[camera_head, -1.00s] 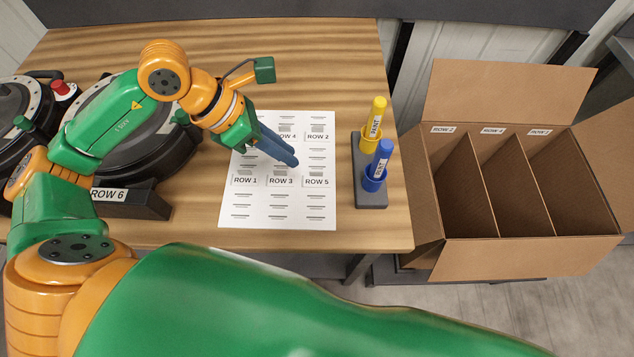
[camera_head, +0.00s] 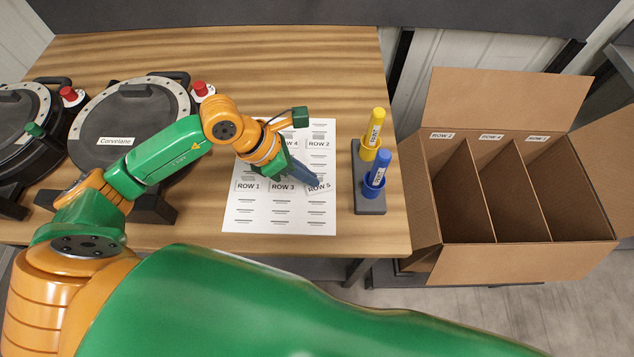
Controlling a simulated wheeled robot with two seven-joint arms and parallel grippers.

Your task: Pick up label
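A white label sheet (camera_head: 250,215) lies on the table, with labels reading ROW 1 (camera_head: 248,186), ROW 3 (camera_head: 282,188), ROW 4 and ROW 2 (camera_head: 319,144). The ROW 5 label (camera_head: 320,188) is at the sheet's right side, tilted out of line with its neighbours. My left gripper (camera_head: 314,182) reaches over the sheet from the left; its blue fingers look closed together at the upper edge of the ROW 5 label. Whether the label is clear of the sheet is hard to tell. My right gripper is not in view.
A dark stand (camera_head: 369,204) with a yellow marker (camera_head: 375,125) and a blue marker (camera_head: 378,165) is just right of the sheet. An open cardboard box (camera_head: 530,262) with labelled compartments stands farther right. Black round-lidded seed meters (camera_head: 130,110) are at left.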

